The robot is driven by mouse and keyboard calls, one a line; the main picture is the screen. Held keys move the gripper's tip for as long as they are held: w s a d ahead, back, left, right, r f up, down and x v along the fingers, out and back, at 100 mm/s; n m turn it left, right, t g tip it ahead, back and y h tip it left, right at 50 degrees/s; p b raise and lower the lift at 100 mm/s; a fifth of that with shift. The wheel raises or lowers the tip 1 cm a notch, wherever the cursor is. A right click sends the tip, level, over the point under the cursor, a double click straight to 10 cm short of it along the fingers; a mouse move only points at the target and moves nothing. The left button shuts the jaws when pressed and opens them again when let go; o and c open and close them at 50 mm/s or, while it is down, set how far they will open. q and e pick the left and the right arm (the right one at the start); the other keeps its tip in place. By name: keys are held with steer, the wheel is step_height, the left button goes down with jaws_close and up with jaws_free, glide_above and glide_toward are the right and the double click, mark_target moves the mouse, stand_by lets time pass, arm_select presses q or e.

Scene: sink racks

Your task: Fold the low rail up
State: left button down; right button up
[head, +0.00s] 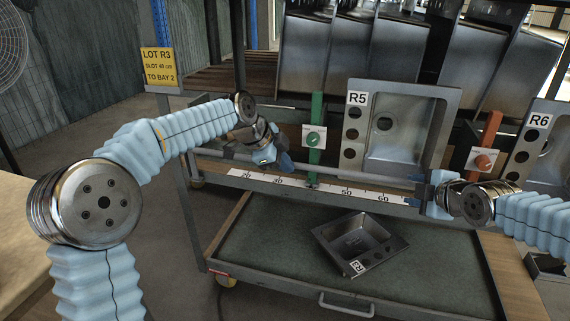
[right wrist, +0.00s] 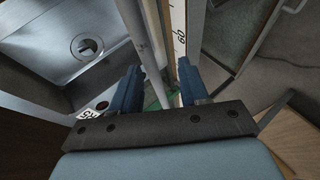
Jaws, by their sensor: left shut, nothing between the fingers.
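The low rail (head: 345,174) is a thin grey bar running across the front of the rack, above a white number scale (head: 320,187). My left gripper (head: 285,162) is shut and empty at the rail's left part and hides a stretch of it; I cannot tell whether it touches. My right gripper (head: 424,196) is at the rail's right end. In the right wrist view its two blue fingers (right wrist: 160,84) are apart, with the grey rail (right wrist: 151,50) passing in the gap between them. Whether either finger touches the rail is unclear.
Sink R5 (head: 405,125) stands behind the rail, between a green post (head: 317,117) and an orange post (head: 490,135). Sink R6 (head: 540,145) stands at right. A dark small sink (head: 355,240) lies on the lower tray (head: 260,255). A yellow sign (head: 159,66) hangs at left.

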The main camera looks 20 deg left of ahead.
steer(key=v, duration=0.5)
steer(key=s+a+f+m+g, duration=0.1)
steer(key=s+f+m+g, duration=0.3)
steer(key=f, duration=0.9)
steer(key=s+a+f+m, duration=0.1)
steer(key=f+m, duration=0.6)
steer(key=f, duration=0.6)
arm_select(q)
steer(key=shift+w+r, duration=0.15)
steer(key=shift+w, duration=0.1)
arm_select(e)
steer(key=s+a+f+m+g+h, duration=0.1)
steer(key=s+f+m+g, duration=0.5)
steer(key=s+f, duration=1.5)
steer(key=m, duration=0.5)
steer(key=shift+s+f, duration=0.2)
steer(key=shift+s, duration=0.1)
